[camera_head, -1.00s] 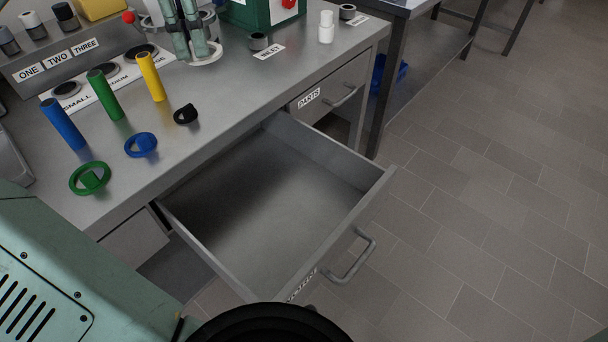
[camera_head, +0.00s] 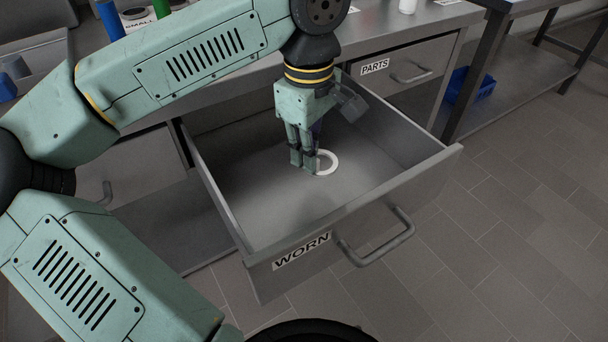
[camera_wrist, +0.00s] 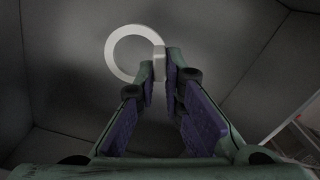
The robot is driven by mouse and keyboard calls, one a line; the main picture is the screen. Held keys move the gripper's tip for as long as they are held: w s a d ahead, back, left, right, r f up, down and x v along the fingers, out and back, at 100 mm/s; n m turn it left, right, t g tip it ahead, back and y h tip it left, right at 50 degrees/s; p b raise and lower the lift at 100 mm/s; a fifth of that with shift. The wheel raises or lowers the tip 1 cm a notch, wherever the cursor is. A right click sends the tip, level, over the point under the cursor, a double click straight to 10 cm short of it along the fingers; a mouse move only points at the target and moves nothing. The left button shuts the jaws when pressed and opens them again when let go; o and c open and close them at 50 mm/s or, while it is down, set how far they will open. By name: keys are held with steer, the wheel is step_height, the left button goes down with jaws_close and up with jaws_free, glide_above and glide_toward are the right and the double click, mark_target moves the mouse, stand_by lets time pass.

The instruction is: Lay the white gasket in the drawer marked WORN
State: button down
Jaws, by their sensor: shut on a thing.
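The white gasket (camera_head: 332,161) is a flat ring inside the open drawer marked WORN (camera_head: 301,250), near the drawer's floor. I cannot tell whether it touches the floor. My gripper (camera_head: 304,165) points down into the drawer and is shut on the ring's edge. In the wrist view the gasket (camera_wrist: 113,54) extends beyond my fingertips (camera_wrist: 159,72), which pinch its right side. The fingers hide a small part of the ring in the head view.
The drawer's side walls and front with its handle (camera_head: 377,238) stand around my gripper. A closed drawer marked PARTS (camera_head: 408,76) is at the right under the bench. A blue bin (camera_head: 470,88) sits on a low shelf. The rest of the WORN drawer is empty.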

steer(key=shift+f, duration=3.25)
steer(key=c, duration=1.7)
jaws_free()
step_height(320, 180, up, 12)
steer(key=shift+r, duration=0.2)
